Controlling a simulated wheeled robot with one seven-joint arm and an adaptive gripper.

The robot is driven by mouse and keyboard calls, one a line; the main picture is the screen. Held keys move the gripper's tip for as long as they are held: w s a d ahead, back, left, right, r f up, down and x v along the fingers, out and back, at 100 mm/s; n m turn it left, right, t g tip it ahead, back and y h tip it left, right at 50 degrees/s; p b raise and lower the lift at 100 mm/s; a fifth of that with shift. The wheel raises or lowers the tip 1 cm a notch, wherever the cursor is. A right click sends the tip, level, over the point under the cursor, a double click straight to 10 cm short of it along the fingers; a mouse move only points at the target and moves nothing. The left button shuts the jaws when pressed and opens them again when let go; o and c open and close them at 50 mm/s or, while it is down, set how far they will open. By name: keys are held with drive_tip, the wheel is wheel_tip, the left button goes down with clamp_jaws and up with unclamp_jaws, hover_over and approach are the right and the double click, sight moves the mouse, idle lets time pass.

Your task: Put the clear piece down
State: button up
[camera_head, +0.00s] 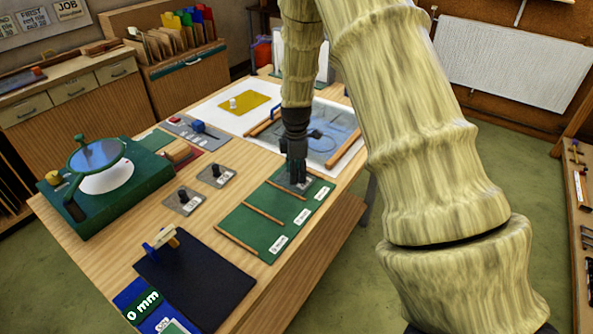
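My gripper (297,174) points down over the far end of the green board (268,222), which wooden strips divide into labelled sections. A grey, see-through-looking piece (283,182) shows just under the fingertips, at the board's far section. The fingers cover its middle, so I cannot tell whether they hold it or whether it touches the board. Two similar grey pieces with black knobs lie on the table left of the board, one nearer (179,207) and one farther (221,183). I cannot tell which of the pieces is clear glass.
A green stand with a round lens (96,155) is at the left. A dark mat (195,285) with a small wood-and-blue tool (161,241) lies in front. A leaded panel (335,118) and a yellow sheet (244,103) lie behind. Bare table (232,207) shows beside the green board.

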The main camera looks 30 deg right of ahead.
drive_tip(key=shift+r, duration=0.1)
wheel_tip(320, 180, up, 12)
drive_tip(key=b, duration=0.2)
drive_tip(key=shift+b, duration=0.35)
idle(0.3)
idle(2.2)
